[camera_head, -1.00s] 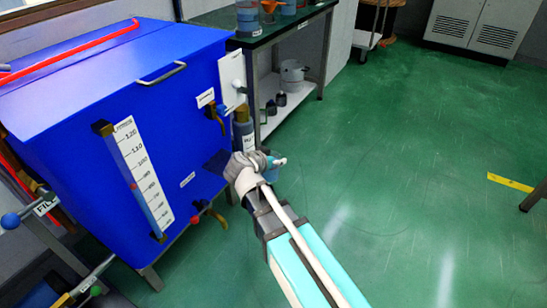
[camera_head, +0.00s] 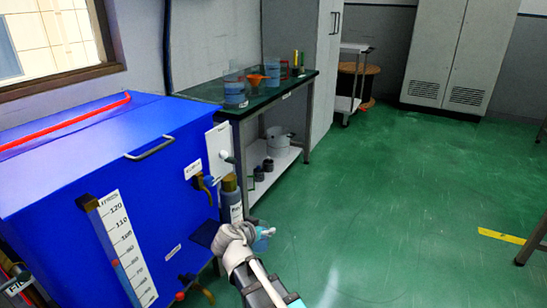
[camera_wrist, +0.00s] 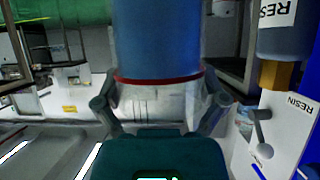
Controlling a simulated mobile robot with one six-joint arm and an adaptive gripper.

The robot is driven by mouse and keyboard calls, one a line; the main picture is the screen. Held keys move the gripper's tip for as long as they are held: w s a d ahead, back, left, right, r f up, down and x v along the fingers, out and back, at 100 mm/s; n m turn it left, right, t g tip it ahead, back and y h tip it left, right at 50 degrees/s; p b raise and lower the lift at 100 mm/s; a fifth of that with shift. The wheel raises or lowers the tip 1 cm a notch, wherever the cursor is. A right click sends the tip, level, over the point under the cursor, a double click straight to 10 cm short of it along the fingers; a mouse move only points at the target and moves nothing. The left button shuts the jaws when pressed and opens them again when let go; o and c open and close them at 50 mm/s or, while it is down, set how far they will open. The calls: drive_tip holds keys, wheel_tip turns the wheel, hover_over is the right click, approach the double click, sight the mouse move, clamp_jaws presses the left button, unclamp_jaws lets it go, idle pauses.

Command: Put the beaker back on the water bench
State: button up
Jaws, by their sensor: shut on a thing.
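A beaker (camera_head: 262,240) with blue liquid is held at the end of my arm, in front of the blue tank, in the head view. In the wrist view the beaker (camera_wrist: 155,45) is large and central, with a red band and a clear section beside it. My gripper (camera_wrist: 160,100) has one finger on each side of the beaker and is shut on it. The gripper (camera_head: 254,234) partly hides the beaker in the head view. The dark green-topped bench (camera_head: 283,98) stands beyond, apart from the beaker; I cannot read its label.
Containers with blue liquid (camera_head: 235,92) and an orange funnel (camera_head: 256,80) stand on the bench. The blue tank (camera_head: 165,165) is at left, with a resin-labelled bottle (camera_head: 231,205) at its right side. Green floor (camera_head: 390,205) is open at right.

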wheel_tip(320, 180, up, 46)
drive_tip(key=p, duration=4.6)
